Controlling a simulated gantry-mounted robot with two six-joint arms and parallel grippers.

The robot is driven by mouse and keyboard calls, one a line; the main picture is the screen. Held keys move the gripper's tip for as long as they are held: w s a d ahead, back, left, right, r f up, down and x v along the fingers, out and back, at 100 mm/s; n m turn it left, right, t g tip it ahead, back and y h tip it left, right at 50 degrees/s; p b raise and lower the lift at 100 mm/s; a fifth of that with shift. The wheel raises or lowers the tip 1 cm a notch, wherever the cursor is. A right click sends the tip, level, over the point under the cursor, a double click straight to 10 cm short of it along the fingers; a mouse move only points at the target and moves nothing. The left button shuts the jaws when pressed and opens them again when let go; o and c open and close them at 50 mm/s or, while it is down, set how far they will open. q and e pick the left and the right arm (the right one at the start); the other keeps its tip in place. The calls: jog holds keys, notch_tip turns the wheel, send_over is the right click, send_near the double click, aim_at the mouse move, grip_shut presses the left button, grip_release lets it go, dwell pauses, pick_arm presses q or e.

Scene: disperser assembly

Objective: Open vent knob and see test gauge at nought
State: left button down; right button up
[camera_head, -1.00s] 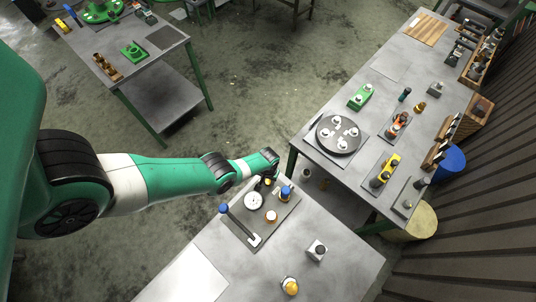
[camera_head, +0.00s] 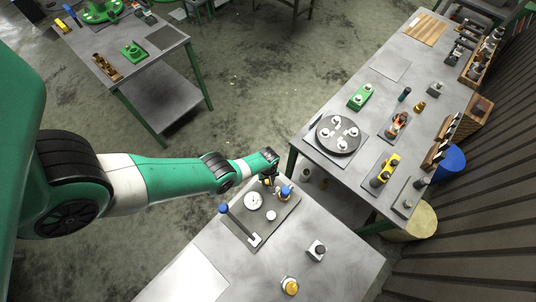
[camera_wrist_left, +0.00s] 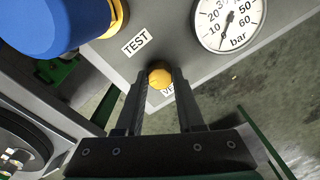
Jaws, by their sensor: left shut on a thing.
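The yellow vent knob (camera_wrist_left: 160,78) stands on the grey panel (camera_wrist_left: 290,12), beside a partly hidden label reading "VE". My left gripper (camera_wrist_left: 160,85) is shut on the knob, one finger at each side. In the head view the left gripper (camera_head: 268,180) is at the panel's far edge, covering most of the knob. The white test gauge (camera_wrist_left: 231,22), marked in bar, also shows in the head view (camera_head: 253,200). Its needle points down near the low end of the scale; I cannot tell whether exactly at nought. My right gripper is not in view.
A big blue knob (camera_wrist_left: 50,22) with a brass collar stands beside the "TEST" label (camera_wrist_left: 135,42), close to my left finger.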

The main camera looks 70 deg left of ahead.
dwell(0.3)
pick_arm(q)
jog(key=c, duration=0.5)
grip_release()
